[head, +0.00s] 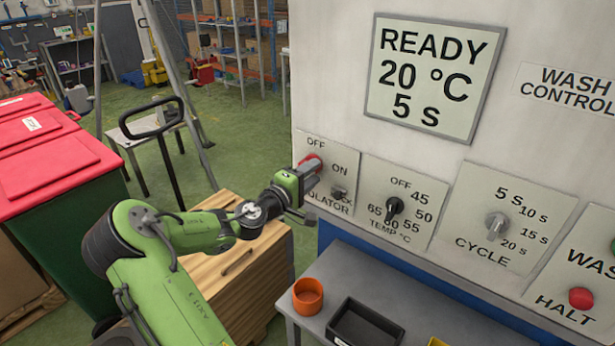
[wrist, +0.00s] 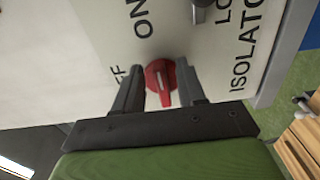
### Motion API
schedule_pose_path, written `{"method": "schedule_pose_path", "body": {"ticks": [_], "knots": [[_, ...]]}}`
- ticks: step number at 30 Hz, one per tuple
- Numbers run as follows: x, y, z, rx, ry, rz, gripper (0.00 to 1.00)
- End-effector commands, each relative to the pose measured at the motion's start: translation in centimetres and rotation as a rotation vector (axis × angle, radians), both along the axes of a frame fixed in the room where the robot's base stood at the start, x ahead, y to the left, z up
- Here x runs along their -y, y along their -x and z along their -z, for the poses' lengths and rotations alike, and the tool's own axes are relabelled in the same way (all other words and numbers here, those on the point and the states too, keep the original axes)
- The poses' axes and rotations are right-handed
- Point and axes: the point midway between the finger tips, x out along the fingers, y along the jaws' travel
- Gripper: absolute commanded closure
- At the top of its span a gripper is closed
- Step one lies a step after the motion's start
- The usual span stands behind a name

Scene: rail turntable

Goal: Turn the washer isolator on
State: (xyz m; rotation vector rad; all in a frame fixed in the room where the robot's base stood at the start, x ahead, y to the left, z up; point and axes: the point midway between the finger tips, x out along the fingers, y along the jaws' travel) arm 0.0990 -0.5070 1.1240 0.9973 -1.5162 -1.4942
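The red isolator knob (head: 312,163) is on the small panel marked OFF, ON and ISOLATOR, at the left end of the white machine front. In the wrist view the red knob (wrist: 160,78) shows between the two dark fingers of my gripper (wrist: 162,88). The fingers are apart, one on each side of the knob, with no clear grip on it. In the head view my gripper (head: 308,177) is at the panel and partly covers the knob and lettering. I cannot tell for sure which mark the knob points to.
A grey lock part (head: 338,192) sits close beside the knob. The temperature knob (head: 394,207), cycle knob (head: 496,224) and red halt button (head: 581,298) are to the right. A display (head: 426,78) reads READY. Below, a grey bench holds an orange cup (head: 307,296) and black tray (head: 364,328).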

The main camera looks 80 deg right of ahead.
Motion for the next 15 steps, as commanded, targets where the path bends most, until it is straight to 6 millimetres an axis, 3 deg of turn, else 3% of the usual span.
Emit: {"method": "schedule_pose_path", "body": {"ticks": [5, 15], "knots": [[-2.3, -1.2, 0.1, -0.001, -0.003, -0.005, 0.60], [-11.1, -5.0, 0.1, -0.001, -0.003, -0.007, 0.60]]}}
